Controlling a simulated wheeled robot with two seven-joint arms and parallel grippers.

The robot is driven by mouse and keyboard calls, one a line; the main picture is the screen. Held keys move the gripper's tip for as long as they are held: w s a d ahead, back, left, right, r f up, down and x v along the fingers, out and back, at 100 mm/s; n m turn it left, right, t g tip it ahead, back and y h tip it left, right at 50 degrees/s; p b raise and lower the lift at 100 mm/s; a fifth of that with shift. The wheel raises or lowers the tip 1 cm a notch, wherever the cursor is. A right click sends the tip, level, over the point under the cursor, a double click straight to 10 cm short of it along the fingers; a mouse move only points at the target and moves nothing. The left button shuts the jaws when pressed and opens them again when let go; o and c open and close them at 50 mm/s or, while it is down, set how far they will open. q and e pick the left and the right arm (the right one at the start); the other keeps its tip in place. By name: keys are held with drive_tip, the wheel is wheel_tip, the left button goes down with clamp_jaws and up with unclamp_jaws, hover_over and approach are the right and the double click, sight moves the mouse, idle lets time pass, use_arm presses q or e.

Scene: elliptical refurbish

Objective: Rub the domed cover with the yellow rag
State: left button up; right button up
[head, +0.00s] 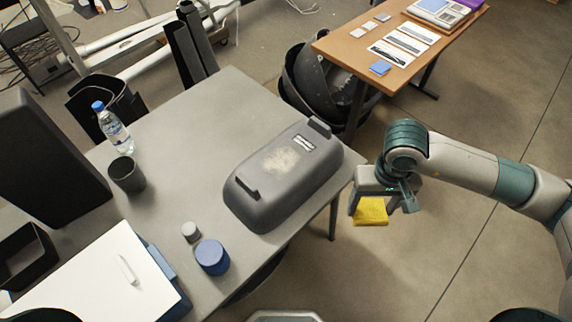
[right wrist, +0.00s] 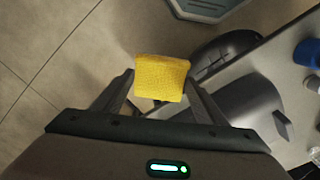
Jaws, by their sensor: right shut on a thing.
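The domed cover (head: 310,172) is a long grey shell with a handle at each end, lying on the grey table. A pale dusty patch (head: 281,161) and a small label show on its top. My right gripper (head: 371,206) is shut on the yellow rag (head: 371,212) and holds it off the table's right edge, to the right of the cover and apart from it. In the right wrist view the rag (right wrist: 161,78) sits between the two fingers, and part of the cover (right wrist: 240,105) shows to the right. My left gripper is not in view.
The grey table (head: 190,190) also bears a water bottle (head: 113,130), a dark cup (head: 127,177), a blue lidded jar (head: 212,257), a small grey cap (head: 190,232) and a white board (head: 95,280). A wooden desk (head: 340,45) stands behind. Open floor lies right of the table.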

drive_tip(key=shift+s+f, duration=0.15)
drive_tip(key=shift+f, duration=0.2)
